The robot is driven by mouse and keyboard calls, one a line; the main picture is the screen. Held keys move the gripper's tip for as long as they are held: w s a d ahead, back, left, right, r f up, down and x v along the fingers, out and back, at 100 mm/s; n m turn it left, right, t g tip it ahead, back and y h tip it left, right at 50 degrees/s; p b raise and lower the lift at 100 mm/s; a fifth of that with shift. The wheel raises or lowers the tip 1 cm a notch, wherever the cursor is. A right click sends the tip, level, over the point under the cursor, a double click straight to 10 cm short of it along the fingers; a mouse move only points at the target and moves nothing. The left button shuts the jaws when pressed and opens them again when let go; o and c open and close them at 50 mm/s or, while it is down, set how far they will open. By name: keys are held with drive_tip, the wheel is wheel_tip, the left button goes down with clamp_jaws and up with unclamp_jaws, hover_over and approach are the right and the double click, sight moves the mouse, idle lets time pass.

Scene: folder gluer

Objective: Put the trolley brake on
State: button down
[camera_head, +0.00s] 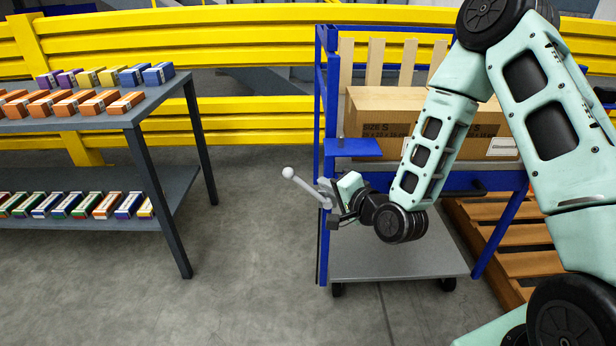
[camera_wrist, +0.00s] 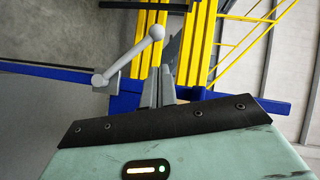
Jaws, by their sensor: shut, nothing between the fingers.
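The blue trolley (camera_head: 322,120) stands at centre right with a grey lower deck (camera_head: 390,262). Its brake lever (camera_head: 307,186) is a light grey rod with a round knob, sticking out from the left post and slanting up to the left. In the wrist view, the lever (camera_wrist: 127,57) runs from a grey pivot block up to its knob at upper right. My gripper (camera_head: 327,190) is by the lever's lower end at the post. In the wrist view, its fingers (camera_wrist: 160,88) are together and empty, right of the pivot and below the knob. I cannot tell whether they touch the lever.
A cardboard box (camera_head: 375,110) sits on the trolley's upper level. A grey shelf table (camera_head: 130,112) with rows of small coloured cartons stands at left. Yellow guard rails (camera_head: 240,42) run behind. A wooden pallet (camera_head: 525,236) lies at right. The floor between table and trolley is clear.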

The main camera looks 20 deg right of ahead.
sight(293, 174)
drive_tip(key=x, duration=1)
drive_tip(key=shift+b, duration=0.3)
drive_tip(key=shift+a, duration=0.15)
drive_tip(key=shift+w+a+f+n+g+p, duration=0.15)
drive_tip(key=shift+a+f+n+g+p, duration=0.15)
drive_tip(key=shift+a+f+n+g, duration=0.25)
drive_tip(key=a+f+n+g+h+p, duration=0.1)
drive_tip(key=a+f+n+g+h, duration=0.1)
drive_tip(key=f, duration=0.5)
drive_tip(key=w+a+f+n+g+h+p, duration=0.1)
drive_tip(key=a+f+n+h, duration=0.2)
drive_tip(key=f, duration=0.4)
drive_tip(key=shift+w+n+g+h, duration=0.35)
drive_tip(key=shift+n+h, duration=0.3)
drive_tip(key=shift+h, duration=0.45)
drive_tip(key=shift+s+f, duration=0.15)
drive_tip(key=shift+f, duration=0.05)
